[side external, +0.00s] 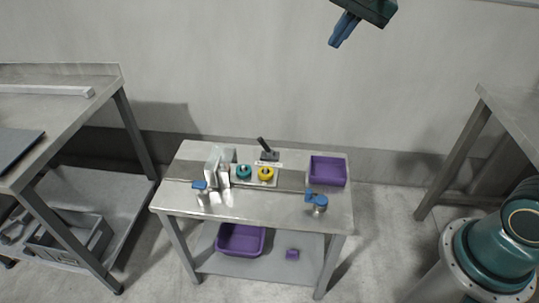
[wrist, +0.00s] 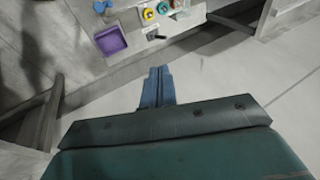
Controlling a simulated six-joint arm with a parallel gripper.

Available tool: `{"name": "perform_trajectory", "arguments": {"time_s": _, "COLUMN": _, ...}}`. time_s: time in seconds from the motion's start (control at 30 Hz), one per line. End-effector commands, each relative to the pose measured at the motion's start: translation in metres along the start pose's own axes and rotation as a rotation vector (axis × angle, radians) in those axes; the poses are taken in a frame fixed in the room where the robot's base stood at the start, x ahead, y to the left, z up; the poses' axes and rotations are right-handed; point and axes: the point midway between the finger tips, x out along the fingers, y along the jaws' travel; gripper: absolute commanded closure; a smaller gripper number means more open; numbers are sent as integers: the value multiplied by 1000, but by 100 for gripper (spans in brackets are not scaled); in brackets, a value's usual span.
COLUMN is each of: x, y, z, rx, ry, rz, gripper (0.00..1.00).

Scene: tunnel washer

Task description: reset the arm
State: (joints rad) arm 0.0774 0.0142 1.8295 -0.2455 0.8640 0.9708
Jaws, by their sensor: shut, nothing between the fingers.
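My gripper (side external: 342,30) hangs high at the top of the side external view, well above and behind the metal work table (side external: 260,207). Its blue fingers are shut together with nothing between them. In the wrist view the shut gripper (wrist: 158,72) points toward the table, which lies some way off at the top. The gripper touches nothing.
The table holds a purple tray (side external: 328,171), teal (side external: 243,172) and yellow (side external: 266,174) round parts, a dark lever (side external: 267,149), a metal bracket (side external: 218,165) and two blue-handled fittings (side external: 316,200). A purple bin (side external: 240,239) sits on the lower shelf. Benches stand left and right.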

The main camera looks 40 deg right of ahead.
Motion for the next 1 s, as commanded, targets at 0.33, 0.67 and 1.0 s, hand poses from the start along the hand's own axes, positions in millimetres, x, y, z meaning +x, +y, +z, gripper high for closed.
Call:
{"name": "perform_trajectory", "arguments": {"time_s": 0.33, "x": -45, "y": 57, "z": 57, "rx": -299, "ry": 51, "rz": 18, "gripper": 100}}
{"name": "perform_trajectory", "arguments": {"time_s": 0.67, "x": -65, "y": 120, "z": 109, "rx": -579, "ry": 88, "rz": 50, "gripper": 100}}
{"name": "perform_trajectory", "arguments": {"time_s": 1.0, "x": -64, "y": 176, "z": 148, "rx": -811, "ry": 111, "rz": 84, "gripper": 100}}
